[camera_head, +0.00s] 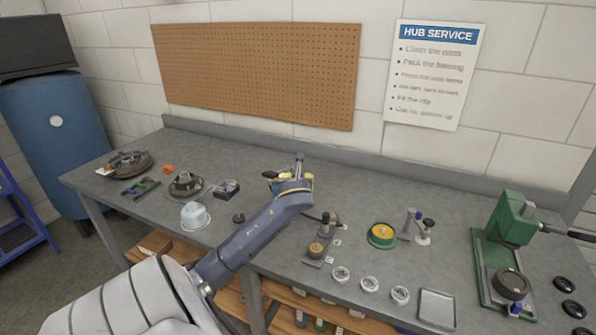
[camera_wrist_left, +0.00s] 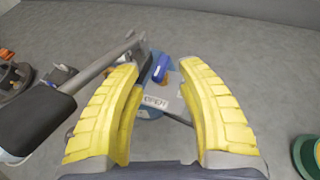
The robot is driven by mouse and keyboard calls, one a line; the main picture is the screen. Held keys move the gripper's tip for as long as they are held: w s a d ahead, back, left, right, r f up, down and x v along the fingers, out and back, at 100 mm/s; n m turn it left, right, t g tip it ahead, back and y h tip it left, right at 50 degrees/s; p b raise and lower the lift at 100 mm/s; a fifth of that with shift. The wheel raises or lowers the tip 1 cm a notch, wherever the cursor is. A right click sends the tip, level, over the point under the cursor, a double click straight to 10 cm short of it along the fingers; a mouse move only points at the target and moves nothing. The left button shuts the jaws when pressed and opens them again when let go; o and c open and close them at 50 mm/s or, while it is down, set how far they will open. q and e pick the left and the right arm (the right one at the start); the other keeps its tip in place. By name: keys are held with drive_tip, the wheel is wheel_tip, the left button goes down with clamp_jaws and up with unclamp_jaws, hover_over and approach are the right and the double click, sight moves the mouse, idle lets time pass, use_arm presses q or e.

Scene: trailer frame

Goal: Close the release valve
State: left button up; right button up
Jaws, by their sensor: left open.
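My left gripper (camera_head: 292,183) reaches over the middle of the grey bench in the head view. In the left wrist view its two yellow fingers (camera_wrist_left: 160,85) are spread apart, with nothing clamped between them. A small blue handle (camera_wrist_left: 160,68), which looks like the release valve, shows between the fingertips, close to the left finger. A white label (camera_wrist_left: 155,102), seemingly reading "OPEN", lies just below it on a bluish base. A grey lever with a black grip (camera_wrist_left: 35,120) runs beside the left finger. In the head view my gripper largely hides this device. My right gripper is out of view.
A white cup-like part (camera_head: 195,215) and a dark hub (camera_head: 186,184) stand left of my arm. A green-and-yellow round part (camera_head: 382,235) and a green press (camera_head: 505,235) stand to the right. Several small rings lie near the front edge. Bare bench surrounds the device's far side.

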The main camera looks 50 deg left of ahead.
use_arm(q)
drive_tip(key=shift+x, duration=1.3)
drive_tip(key=shift+c, duration=0.4)
